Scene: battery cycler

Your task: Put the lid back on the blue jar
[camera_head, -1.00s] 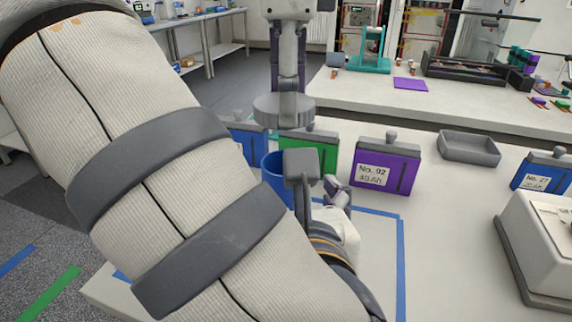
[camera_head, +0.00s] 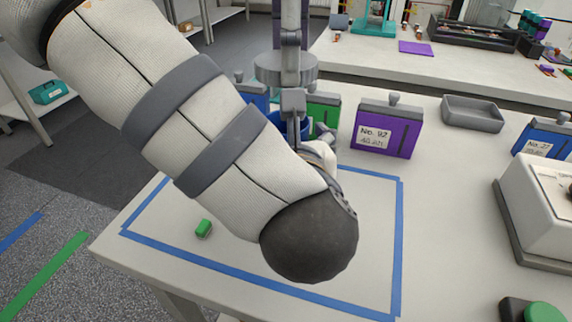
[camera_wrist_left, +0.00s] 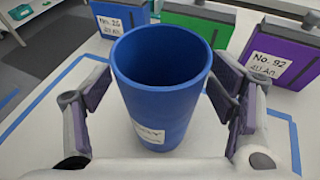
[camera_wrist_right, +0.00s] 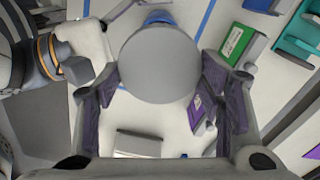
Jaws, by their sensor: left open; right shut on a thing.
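The blue jar (camera_wrist_left: 160,85) stands upright and uncovered on the table in the left wrist view. In the head view only parts of the jar (camera_head: 273,117) show behind my left arm. My left gripper (camera_wrist_left: 158,88) is open, with one finger on each side of the jar; I cannot tell whether they touch it. The lid, a grey disc (camera_wrist_right: 158,62), is held between the fingers of my right gripper (camera_wrist_right: 158,75). In the head view the lid (camera_head: 285,72) is held level above the jar, apart from it. In the right wrist view the jar (camera_wrist_right: 158,17) shows beyond the lid.
A blue box (camera_wrist_left: 122,18), a green box (camera_head: 323,108) and a purple box (camera_head: 385,128) stand close behind the jar. A grey tray (camera_head: 472,112) lies to the right. The front right of the outline is clear.

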